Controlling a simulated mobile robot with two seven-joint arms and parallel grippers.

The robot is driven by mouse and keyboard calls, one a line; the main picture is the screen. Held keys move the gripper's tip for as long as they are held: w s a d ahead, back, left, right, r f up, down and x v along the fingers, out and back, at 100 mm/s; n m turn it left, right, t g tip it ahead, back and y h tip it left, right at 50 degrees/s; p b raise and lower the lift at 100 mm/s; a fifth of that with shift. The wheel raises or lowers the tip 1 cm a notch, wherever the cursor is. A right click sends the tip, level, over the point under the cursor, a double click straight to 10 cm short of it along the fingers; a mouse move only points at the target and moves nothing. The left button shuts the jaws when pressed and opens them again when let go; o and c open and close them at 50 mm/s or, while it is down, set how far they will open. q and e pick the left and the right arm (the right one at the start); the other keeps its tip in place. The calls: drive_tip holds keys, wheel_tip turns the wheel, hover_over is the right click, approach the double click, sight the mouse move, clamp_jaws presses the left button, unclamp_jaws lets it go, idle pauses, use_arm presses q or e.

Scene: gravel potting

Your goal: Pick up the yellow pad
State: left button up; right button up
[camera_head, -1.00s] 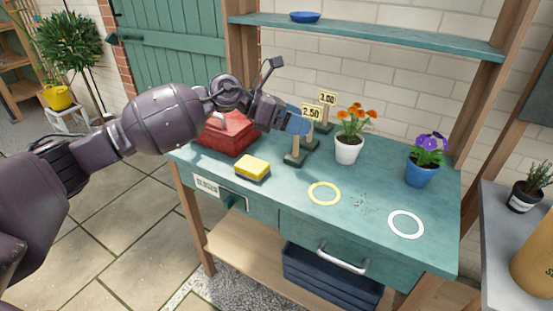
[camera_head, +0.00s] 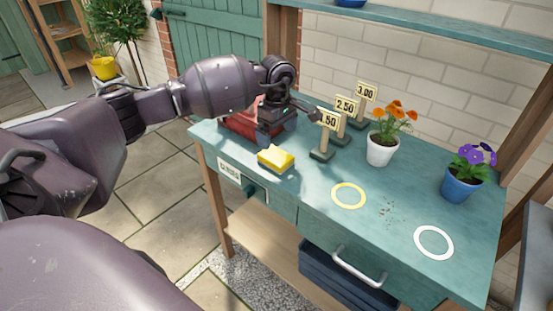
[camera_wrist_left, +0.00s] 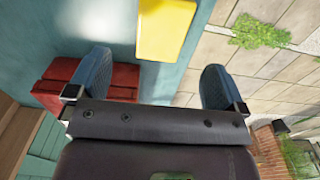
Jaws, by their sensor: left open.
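The yellow pad (camera_head: 276,156) is a small yellow block with a dark underside, lying on the green bench near its left front edge. It also shows in the left wrist view (camera_wrist_left: 165,28), beyond and between the two blue fingertips. My left gripper (camera_head: 290,130) is just behind the pad in the head view, above the bench and beside the red box. In the left wrist view the jaws (camera_wrist_left: 158,85) are spread apart with nothing between them. The fingertips are partly hidden by the wrist in the head view. My right gripper is not in view.
A red box (camera_head: 238,124) stands just left of my left gripper. Price signs (camera_head: 346,106) stand to its right, near the white pot (camera_head: 382,150) and blue pot (camera_head: 462,185). A yellow ring (camera_head: 349,195) and a white ring (camera_head: 434,242) mark the bare bench top.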

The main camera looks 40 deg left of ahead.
sight(277, 156)
use_arm(q)
wheel_tip(277, 156, down, 8)
drive_tip(key=shift+s+d+f, duration=0.1)
drive_tip(key=shift+s+f, duration=0.05)
drive_tip(key=shift+f, duration=0.1)
drive_tip(key=shift+c, duration=0.2)
drive_tip(key=shift+r, duration=0.1)
drive_tip(key=c, duration=1)
wheel_tip(277, 156, up, 20)
drive_tip(key=shift+p, duration=0.4)
